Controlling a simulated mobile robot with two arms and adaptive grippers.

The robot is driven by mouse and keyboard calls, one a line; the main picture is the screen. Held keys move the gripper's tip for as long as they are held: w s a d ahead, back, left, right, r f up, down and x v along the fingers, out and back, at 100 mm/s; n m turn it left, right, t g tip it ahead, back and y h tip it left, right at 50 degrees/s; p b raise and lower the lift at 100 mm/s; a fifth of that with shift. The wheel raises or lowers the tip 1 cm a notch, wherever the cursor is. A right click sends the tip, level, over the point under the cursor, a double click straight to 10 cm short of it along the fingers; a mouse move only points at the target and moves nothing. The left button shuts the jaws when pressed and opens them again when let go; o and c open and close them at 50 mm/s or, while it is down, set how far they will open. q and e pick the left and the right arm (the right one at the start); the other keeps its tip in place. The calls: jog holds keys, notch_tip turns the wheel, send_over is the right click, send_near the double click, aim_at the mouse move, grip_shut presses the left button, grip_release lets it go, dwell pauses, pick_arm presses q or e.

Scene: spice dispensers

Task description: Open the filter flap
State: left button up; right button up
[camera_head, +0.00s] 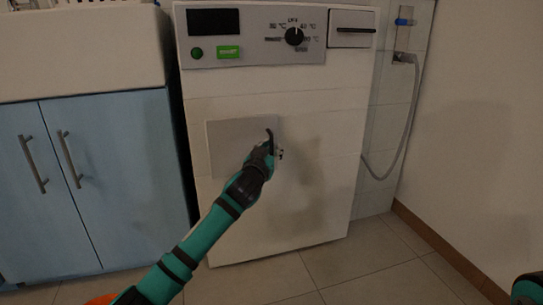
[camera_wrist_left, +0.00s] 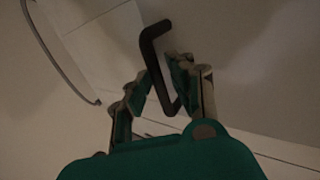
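The filter flap (camera_head: 228,143) is a light grey square panel on the white front of the machine, and it looks shut. A dark bent handle (camera_head: 269,135) shows at its right side. My left gripper (camera_head: 268,149) is at this handle and covers its lower part. In the left wrist view the black hook-shaped handle (camera_wrist_left: 151,52) runs down between the two fingers of the left gripper (camera_wrist_left: 160,88). The fingers are apart, with the handle nearer the right finger; I cannot tell whether they touch.
The machine's control panel (camera_head: 254,38) has a black dial (camera_head: 294,36) and a green label. A blue cabinet (camera_head: 95,180) stands close on the left. A grey hose (camera_head: 405,130) hangs on the right wall.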

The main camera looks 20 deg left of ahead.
pick_arm(q)
grip_shut()
dwell(0.4)
